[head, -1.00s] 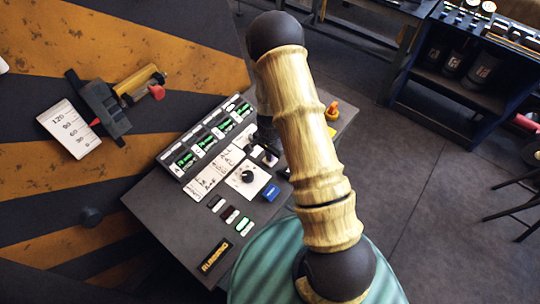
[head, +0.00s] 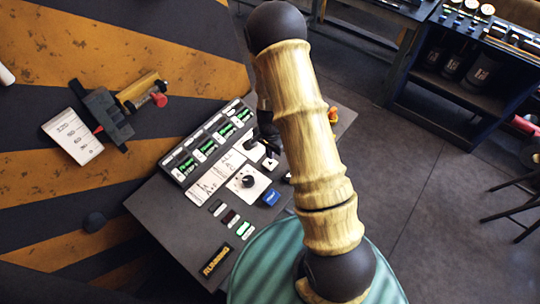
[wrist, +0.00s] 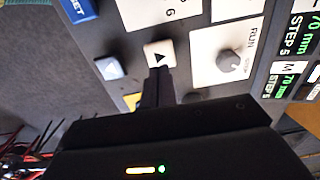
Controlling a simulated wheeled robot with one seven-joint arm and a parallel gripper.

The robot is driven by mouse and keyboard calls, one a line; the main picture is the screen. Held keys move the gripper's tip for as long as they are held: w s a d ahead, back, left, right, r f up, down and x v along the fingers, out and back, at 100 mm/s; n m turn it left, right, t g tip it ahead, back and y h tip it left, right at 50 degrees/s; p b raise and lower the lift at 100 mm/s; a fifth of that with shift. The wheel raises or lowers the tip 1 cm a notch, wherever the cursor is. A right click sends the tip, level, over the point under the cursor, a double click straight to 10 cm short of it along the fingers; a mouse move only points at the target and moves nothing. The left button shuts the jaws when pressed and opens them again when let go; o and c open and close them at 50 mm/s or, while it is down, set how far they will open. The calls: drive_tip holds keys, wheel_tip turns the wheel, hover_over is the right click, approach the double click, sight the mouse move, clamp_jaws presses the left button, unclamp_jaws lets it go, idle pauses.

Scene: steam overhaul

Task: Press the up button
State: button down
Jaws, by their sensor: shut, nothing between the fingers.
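In the wrist view, a white button with a dark triangle (wrist: 160,52) sits on the dark panel, just past the tips of my gripper (wrist: 157,72). The shut, empty fingers reach its near edge; I cannot tell whether they touch it. A second, bluish-grey button with a pale triangle (wrist: 110,68) lies to its left. In the head view, the white triangle button (head: 270,163) shows beside my arm, on the sloped console (head: 165,215). My gripper is mostly hidden there behind the arm.
A RUN knob (wrist: 232,64) is right of the buttons in the wrist view, and a blue reset button (wrist: 80,10) is at upper left. Green displays (head: 205,145) line the console's far edge. An amber RUNNING sign (head: 216,261) is near its front.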

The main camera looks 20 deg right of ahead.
sight(270, 165)
wheel_tip(270, 165, up, 9)
drive_tip(key=b, duration=0.2)
idle(0.3)
drive_tip(key=shift+f, duration=0.1)
idle(0.5)
idle(5.5)
drive_tip(key=s+r+n+t+b, duration=0.2)
drive_tip(key=s+r+n, duration=0.7)
drive_tip(key=s, duration=0.5)
drive_tip(key=shift+s+r+n, duration=0.15)
drive_tip(key=shift+r+n, duration=0.15)
drive_tip(key=shift+n, duration=0.6)
